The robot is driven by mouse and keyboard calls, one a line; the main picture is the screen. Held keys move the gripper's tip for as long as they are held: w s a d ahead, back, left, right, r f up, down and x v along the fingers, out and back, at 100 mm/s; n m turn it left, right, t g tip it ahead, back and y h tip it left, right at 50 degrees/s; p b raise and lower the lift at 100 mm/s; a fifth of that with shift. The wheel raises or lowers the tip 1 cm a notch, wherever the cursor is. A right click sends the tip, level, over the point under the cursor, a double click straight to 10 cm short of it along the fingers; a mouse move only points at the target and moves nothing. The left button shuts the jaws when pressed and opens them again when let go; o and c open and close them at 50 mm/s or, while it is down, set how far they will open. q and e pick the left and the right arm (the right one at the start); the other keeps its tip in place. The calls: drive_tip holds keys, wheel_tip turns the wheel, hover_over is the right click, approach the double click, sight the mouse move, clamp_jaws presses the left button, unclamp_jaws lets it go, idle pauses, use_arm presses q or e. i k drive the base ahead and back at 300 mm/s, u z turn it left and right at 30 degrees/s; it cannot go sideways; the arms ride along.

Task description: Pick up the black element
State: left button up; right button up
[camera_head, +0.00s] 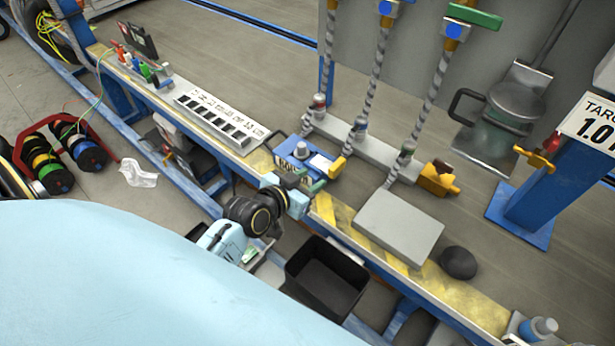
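A black, rounded, dome-like element (458,263) lies on the yellow-marked bench, just right of a flat grey block (399,228). Nothing is holding it. My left gripper (309,181) is over the bench, left of the grey block and well apart from the black element. It is close to a blue device (298,153) with a round knob; I cannot tell whether they touch. Its fingers are small and partly hidden by its own wrist, so their opening is unclear. My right gripper is not in view.
A white strip with dark slots (219,117) lies farther left on the bench. Upright spiral rods (373,90) stand behind the blue device. An open black bin (326,276) is in front of the bench. A blue-capped bottle (538,328) is at the lower right.

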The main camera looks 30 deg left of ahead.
sight(302, 154)
drive_tip(key=k, duration=1)
